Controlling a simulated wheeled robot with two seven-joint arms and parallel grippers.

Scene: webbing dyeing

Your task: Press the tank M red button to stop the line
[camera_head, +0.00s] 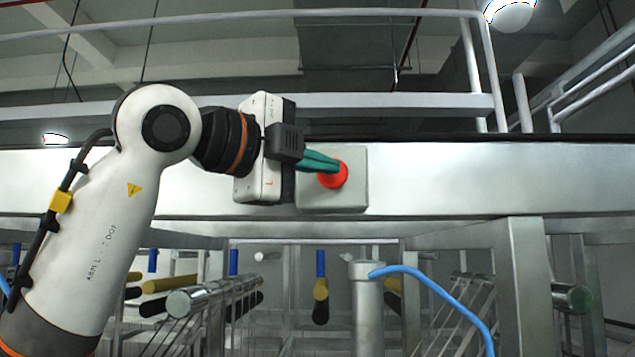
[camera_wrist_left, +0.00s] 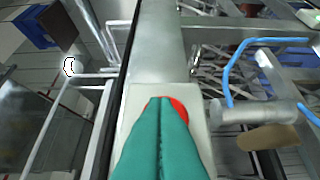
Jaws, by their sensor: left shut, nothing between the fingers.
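The red button (camera_head: 334,175) sits on a pale grey box (camera_head: 352,198) fixed to the front of a metal beam. My left gripper (camera_head: 338,164) is shut and empty, with its green fingertips in front of the button's upper left part. In the left wrist view the shut green fingers (camera_wrist_left: 162,105) cover most of the red button (camera_wrist_left: 181,108), and only its upper and right rim shows. Whether the fingertips touch the button I cannot tell. No tank label is readable. My right gripper is not in view.
The metal beam (camera_head: 480,180) runs across the whole view. Below it stand rollers (camera_head: 190,302), a vertical metal cylinder (camera_head: 367,310) and a blue hose (camera_head: 440,290). White railings (camera_head: 400,104) run above and behind the beam. The beam's front right of the box is clear.

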